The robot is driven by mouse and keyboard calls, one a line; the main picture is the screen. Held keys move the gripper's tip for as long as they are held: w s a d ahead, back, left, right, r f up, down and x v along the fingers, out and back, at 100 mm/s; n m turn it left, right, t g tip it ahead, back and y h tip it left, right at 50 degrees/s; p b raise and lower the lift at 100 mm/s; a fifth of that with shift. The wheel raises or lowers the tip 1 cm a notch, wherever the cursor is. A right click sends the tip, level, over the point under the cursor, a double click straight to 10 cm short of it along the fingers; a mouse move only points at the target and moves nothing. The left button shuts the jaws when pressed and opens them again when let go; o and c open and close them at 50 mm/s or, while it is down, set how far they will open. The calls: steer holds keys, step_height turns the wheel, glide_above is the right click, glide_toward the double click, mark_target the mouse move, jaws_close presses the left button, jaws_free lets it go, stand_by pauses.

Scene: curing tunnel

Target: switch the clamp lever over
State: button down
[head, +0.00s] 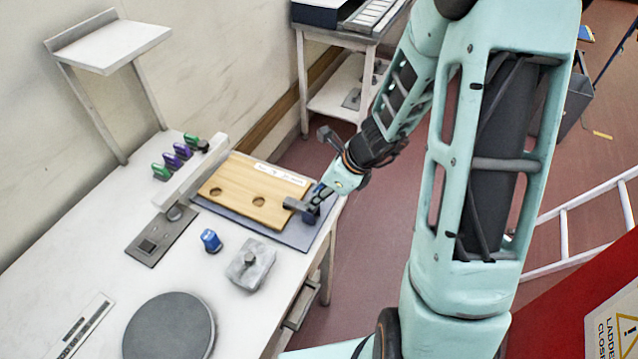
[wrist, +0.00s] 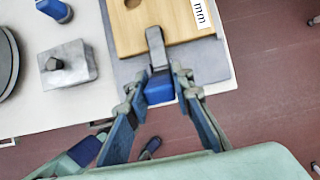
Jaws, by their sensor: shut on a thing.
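The clamp (head: 297,204) sits at the right end of a wooden board (head: 250,192) with two holes. In the wrist view its grey arm (wrist: 156,46) reaches over the board's edge. The clamp lever (wrist: 159,90) has a blue end, which lies between my fingertips. My gripper (wrist: 159,86) is shut on this blue lever, with one finger on each side. In the head view my gripper (head: 318,198) is at the board's right edge and hides most of the lever.
The board lies on a blue-grey plate (head: 304,236) near the table's right edge. A blue knob-like item (head: 211,240), a grey block (head: 246,270) and a round dark disc (head: 168,328) stand nearer. Several coloured pieces line a white rail (head: 190,178). Floor lies beyond the edge.

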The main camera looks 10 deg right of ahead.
stand_by(0.5)
steer(key=c, duration=1.7)
jaws_free()
steer(key=shift+r, duration=0.1)
steer(key=v, duration=1.1)
steer(key=shift+s+d+r, duration=0.1)
steer(key=shift+r, duration=0.3)
steer(key=shift+f, duration=0.1)
